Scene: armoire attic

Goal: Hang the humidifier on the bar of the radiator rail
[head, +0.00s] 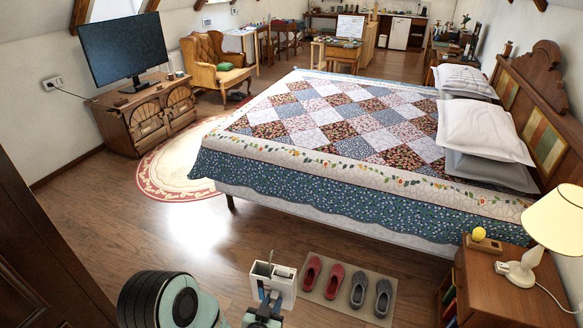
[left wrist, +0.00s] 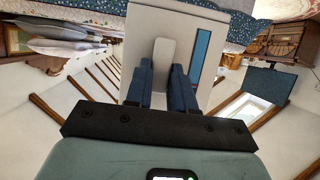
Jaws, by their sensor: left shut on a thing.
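The humidifier (head: 285,290) is a small white box with an open top, seen at the bottom middle of the head view. My left gripper (head: 266,297) is at its near side and shut on it. In the left wrist view the blue fingers of the left gripper (left wrist: 163,85) close on a pale upright tab of the humidifier (left wrist: 139,38), which has a blue strip on its face. The humidifier is held over the wooden floor, its lower part partly hidden by the gripper. I cannot make out the radiator rail or its bar in either view. My right gripper is not in view.
A mat (head: 329,263) with red and grey slippers lies right of the humidifier. A quilted bed (head: 350,140) fills the middle. A nightstand (head: 497,290) with a lamp (head: 545,235) stands at right. Wooden floor (head: 130,235) is clear at left, beside a round rug (head: 165,175).

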